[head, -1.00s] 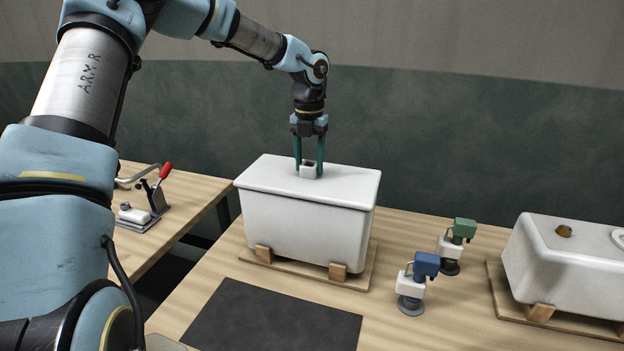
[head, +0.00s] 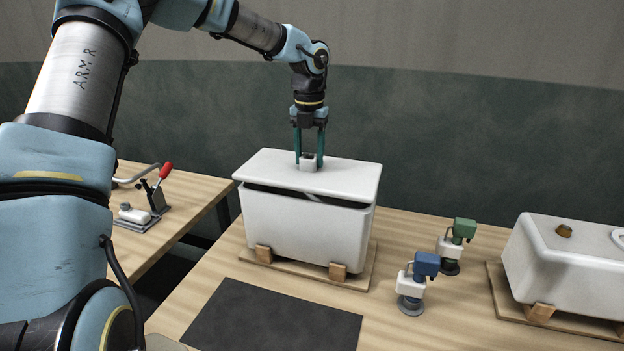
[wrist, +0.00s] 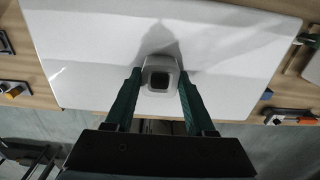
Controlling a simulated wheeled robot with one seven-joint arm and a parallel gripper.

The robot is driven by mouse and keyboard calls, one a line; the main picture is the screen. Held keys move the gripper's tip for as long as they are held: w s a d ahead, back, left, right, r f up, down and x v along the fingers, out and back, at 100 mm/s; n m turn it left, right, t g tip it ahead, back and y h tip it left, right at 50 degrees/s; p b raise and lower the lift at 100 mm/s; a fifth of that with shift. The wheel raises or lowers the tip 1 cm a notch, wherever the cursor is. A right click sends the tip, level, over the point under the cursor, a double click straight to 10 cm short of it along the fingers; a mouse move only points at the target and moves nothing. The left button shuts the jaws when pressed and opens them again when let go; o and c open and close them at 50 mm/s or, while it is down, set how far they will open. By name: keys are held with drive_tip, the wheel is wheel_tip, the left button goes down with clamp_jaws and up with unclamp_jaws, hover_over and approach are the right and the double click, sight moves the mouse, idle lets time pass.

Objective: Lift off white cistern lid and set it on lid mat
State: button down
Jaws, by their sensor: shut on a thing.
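The white cistern lid (head: 345,178) is raised a little above the white cistern (head: 300,228), with a dark gap showing along the front. My gripper (head: 309,160) is shut on the lid's square knob from above, one finger on each side. In the wrist view the knob (wrist: 159,76) sits between the fingertips, and the lid (wrist: 90,50) fills most of the picture. The dark lid mat (head: 270,318) lies flat and bare on the table in front of the cistern. Most of the cistern's inside is hidden by the lid.
The cistern rests on a wooden base with blocks (head: 337,272). A blue-topped device (head: 417,283) and a green-topped device (head: 456,245) stand to its right. Another white tank (head: 565,265) is at far right. A clamp with a red handle (head: 156,190) is on the left table.

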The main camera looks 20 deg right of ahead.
drive_tip(key=shift+r, duration=1.45)
drive_tip(key=shift+s, duration=0.1)
